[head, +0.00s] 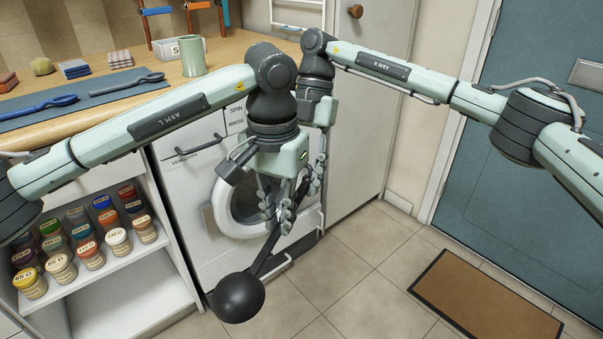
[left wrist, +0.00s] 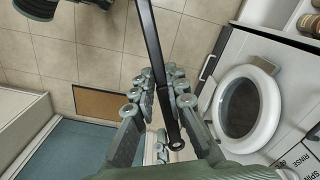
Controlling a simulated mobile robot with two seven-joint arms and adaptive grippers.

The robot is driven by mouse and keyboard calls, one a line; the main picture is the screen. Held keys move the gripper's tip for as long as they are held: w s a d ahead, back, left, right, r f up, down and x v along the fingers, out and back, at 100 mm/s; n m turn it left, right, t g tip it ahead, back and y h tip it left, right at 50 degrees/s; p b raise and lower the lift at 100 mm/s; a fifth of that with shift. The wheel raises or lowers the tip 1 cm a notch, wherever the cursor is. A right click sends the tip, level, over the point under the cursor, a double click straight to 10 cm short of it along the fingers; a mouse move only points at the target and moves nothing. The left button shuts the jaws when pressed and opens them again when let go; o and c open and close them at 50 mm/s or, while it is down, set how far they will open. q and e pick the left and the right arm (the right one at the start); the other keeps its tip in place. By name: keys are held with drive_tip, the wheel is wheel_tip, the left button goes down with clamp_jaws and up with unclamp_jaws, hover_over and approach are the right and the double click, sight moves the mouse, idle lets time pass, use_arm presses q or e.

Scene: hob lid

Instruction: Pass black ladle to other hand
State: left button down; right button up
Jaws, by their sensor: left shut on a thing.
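The black ladle (head: 238,297) hangs tilted in front of the washing machine, its round bowl low and nearest to me. My left gripper (head: 277,212) is shut on its handle. In the left wrist view the dark handle (left wrist: 152,45) runs down between the left fingers (left wrist: 160,100), and its end shows just past them. My right gripper (head: 318,178) is behind and slightly right of the left one, partly hidden by it. Its fingers point down close to the upper end of the handle. I cannot tell whether they touch it or how far they are apart.
A wooden counter (head: 225,48) holds a green mug (head: 193,57) and a blue mat with utensils. Below are a shelf (head: 125,268) with several spice jars and a washing machine (head: 195,158). The tiled floor is clear up to a brown doormat (head: 485,300).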

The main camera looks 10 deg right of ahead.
clamp_jaws()
use_arm(q)
drive_tip(key=c, duration=1.4)
unclamp_jaws()
drive_tip(key=shift+c, duration=0.2)
